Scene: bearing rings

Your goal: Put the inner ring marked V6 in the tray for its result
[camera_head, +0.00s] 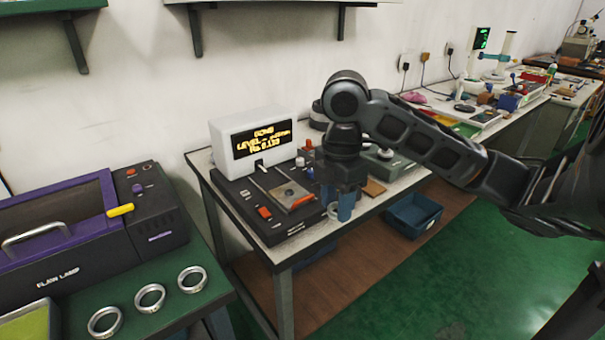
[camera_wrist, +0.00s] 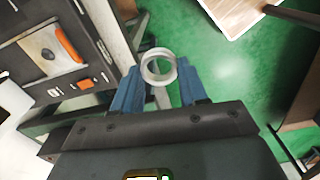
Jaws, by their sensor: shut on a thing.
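My gripper (camera_head: 345,207) has blue fingers and points down at the front edge of the middle bench, right of the testing machine (camera_head: 262,208). In the wrist view my gripper (camera_wrist: 156,84) is shut on a silver inner ring (camera_wrist: 158,82), held between the fingertips with green floor behind it. The ring's edge also shows beside the finger in the head view (camera_head: 332,211). No marking is legible on it. The machine's screen (camera_head: 264,138) shows yellow text that seems to read "DONE" and "LEVEL", with a blurred value.
Three metal rings (camera_head: 149,297) lie on the green bench at left, before a purple and black lamp box (camera_head: 60,240). A blue bin (camera_head: 414,216) stands on the brown lower shelf. Cluttered benches run along the wall at right. Green floor (camera_head: 480,275) is open in front.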

